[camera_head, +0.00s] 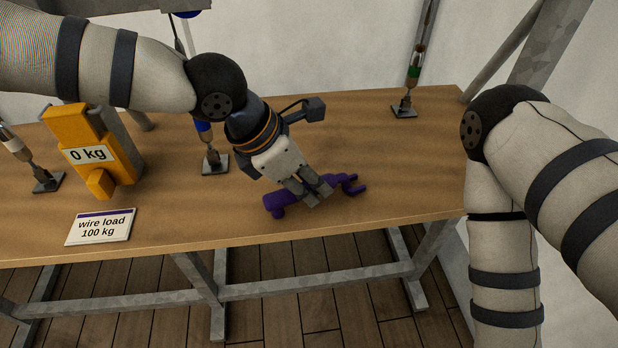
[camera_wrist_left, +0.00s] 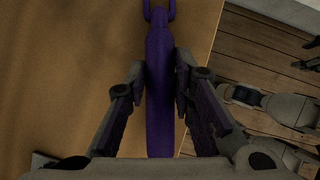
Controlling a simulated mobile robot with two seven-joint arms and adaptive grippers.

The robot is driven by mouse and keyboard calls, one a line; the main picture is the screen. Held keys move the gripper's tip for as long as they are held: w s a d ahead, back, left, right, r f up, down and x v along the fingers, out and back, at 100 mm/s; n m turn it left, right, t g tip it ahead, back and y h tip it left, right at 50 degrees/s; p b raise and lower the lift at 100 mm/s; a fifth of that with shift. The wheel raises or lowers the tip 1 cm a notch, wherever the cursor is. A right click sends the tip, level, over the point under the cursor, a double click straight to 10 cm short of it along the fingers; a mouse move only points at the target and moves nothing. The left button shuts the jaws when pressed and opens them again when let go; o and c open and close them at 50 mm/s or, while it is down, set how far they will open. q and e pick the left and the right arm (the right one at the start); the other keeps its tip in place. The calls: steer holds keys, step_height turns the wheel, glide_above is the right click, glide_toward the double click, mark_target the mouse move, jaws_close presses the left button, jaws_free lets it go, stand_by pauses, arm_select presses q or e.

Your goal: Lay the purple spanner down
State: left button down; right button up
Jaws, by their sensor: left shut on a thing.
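The purple spanner (camera_head: 276,201) is in the middle of the head view, close over the front part of the wooden table (camera_head: 400,185). My left gripper (camera_head: 316,192) is shut on its middle, and both ends stick out past the fingers. I cannot tell whether the spanner touches the wood. In the left wrist view the spanner (camera_wrist_left: 159,90) runs lengthwise between the two fingers, its forked end at the top, near the table's edge. My right arm is at the right of the head view, but its gripper is out of the picture.
An orange gauge (camera_head: 88,135) reading "0 kg" and a "wire load 100 kg" sign (camera_head: 101,226) stand at the left. Wire fittings rise from a foot plate (camera_head: 215,163) behind my left gripper and another (camera_head: 404,111) at the back right. The table right of the spanner is clear.

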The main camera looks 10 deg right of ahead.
arm_select(q)
steer(key=shift+f, duration=0.35)
stand_by(0.7)
steer(key=c, duration=1)
jaws_free()
steer(key=shift+r, duration=0.15)
steer(key=shift+r+p, duration=0.3)
steer(key=shift+r, duration=1.1)
arm_select(e)
steer(key=shift+w+r, duration=0.45)
steer(key=shift+w, duration=0.05)
arm_select(q)
step_height(320, 180, up, 6)
steer(key=shift+p, duration=0.55)
arm_select(e)
steer(key=shift+w+r+t, duration=0.5)
steer(key=shift+w+r, duration=0.2)
steer(key=shift+w, duration=0.05)
